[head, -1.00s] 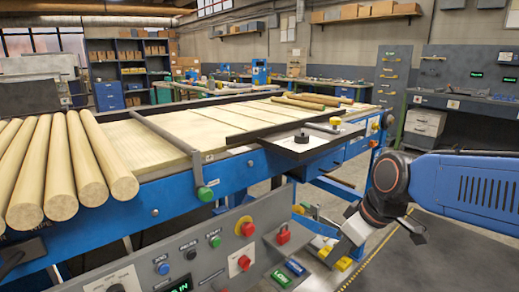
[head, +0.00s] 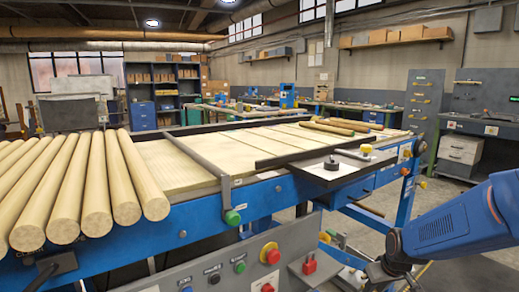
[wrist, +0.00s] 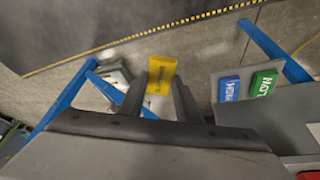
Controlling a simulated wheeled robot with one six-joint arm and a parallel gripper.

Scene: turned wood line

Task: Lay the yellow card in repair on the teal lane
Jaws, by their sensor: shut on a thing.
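The yellow card (wrist: 160,75) has dark print on it and sits between the two dark fingers of my gripper (wrist: 160,88) in the wrist view. My gripper is shut on it, and the card sticks out beyond the fingertips above the floor. In the head view only my blue arm and the grey wrist show at the bottom right; the fingers and card are out of frame there. I cannot make out a teal lane in either view.
A blue-framed line (head: 255,200) carries round wood poles (head: 97,195) and flat boards. A side plate (head: 322,175) bears a black knob. A control panel (head: 230,265) stands in front. A blue block (wrist: 229,88) and a green block (wrist: 263,83) sit on a grey holder.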

